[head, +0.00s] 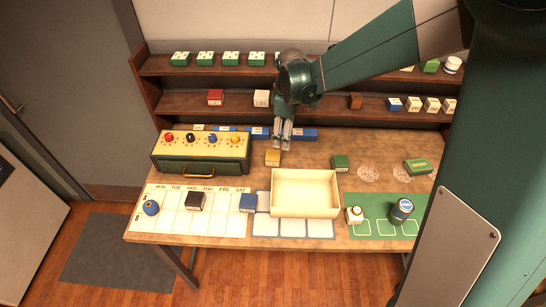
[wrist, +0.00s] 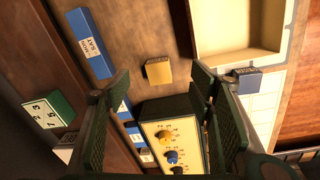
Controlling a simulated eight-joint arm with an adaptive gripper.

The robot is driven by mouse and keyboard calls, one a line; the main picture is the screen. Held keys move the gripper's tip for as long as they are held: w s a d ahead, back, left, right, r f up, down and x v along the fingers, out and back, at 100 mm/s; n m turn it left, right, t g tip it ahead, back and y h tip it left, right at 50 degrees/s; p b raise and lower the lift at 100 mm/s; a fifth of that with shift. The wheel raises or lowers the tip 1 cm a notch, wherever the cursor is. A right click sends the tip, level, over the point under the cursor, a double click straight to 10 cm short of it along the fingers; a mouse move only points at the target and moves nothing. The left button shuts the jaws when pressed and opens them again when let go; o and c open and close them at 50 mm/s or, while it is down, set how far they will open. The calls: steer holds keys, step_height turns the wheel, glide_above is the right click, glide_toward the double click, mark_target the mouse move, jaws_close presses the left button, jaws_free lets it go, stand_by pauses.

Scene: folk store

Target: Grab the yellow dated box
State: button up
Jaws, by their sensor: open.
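The yellow dated box (head: 272,158) is a small block on the wooden table, behind the cream tray (head: 305,209) and right of the green-and-yellow knob box (head: 201,153). In the wrist view the yellow dated box (wrist: 158,71) lies between the fingertips in the picture, with its labelled side partly in sight. My gripper (head: 283,147) is open and empty, just above and behind the box in the head view. The two dark green fingers of my gripper (wrist: 160,82) are spread apart in the wrist view. I see no contact with the box.
Blue labelled blocks (head: 300,135) line the table's back edge beneath shelves of small boxes (head: 261,98). The calendar mat (head: 173,222) holds several small items. Bare table surrounds the yellow box on its right.

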mark_target(273, 155)
steer(key=w+a+f+n, duration=0.1)
steer(key=f, duration=0.1)
steer(key=w+a+f+n, duration=0.1)
steer(key=a+f, duration=0.1)
steer(key=f, duration=0.1)
steer(key=w+a+f+g, duration=0.1)
steer(key=a+f, duration=0.1)
steer(key=f, duration=0.1)
steer(key=shift+n, duration=0.4)
steer(key=shift+s+f, duration=0.1)
steer(key=shift+f, duration=0.05)
steer(key=shift+f+b, duration=0.3)
steer(key=shift+f, duration=0.85)
steer(key=shift+f, duration=0.1)
steer(key=shift+d+f, duration=0.15)
steer(key=shift+f, duration=2.4)
steer(key=shift+c, duration=0.2)
steer(key=c, duration=1)
